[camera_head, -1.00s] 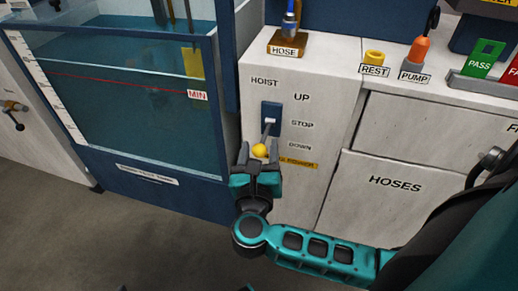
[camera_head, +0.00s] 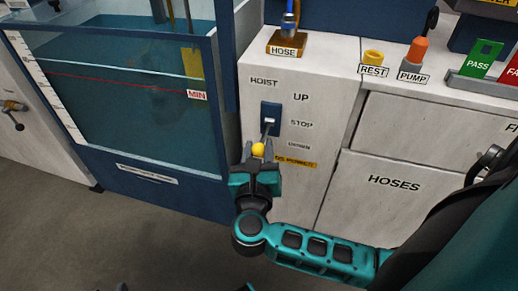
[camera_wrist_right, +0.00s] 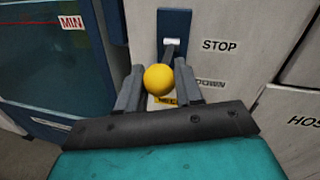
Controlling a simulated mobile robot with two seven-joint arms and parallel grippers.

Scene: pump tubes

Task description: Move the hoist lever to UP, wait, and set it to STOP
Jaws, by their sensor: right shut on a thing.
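The hoist lever has a yellow ball knob (camera_head: 258,149) on a grey rod that sticks out of a blue plate (camera_head: 271,113) on the white cabinet. HOIST is printed above, with UP, STOP and DOWN down the right side. The rod leaves the plate about level with STOP and the knob appears near the DOWN level, partly because it juts out. My right gripper (camera_head: 258,156) is shut on the knob. The right wrist view shows the knob (camera_wrist_right: 158,79) between the two fingers. My left gripper is out of view.
A blue-framed water tank (camera_head: 130,95) with a red MIN line stands left of the cabinet. A hose holder (camera_head: 288,43), a yellow REST ring (camera_head: 373,58) and an orange PUMP plug (camera_head: 417,50) are on the cabinet top. A HOSES drawer (camera_head: 395,185) is at the right.

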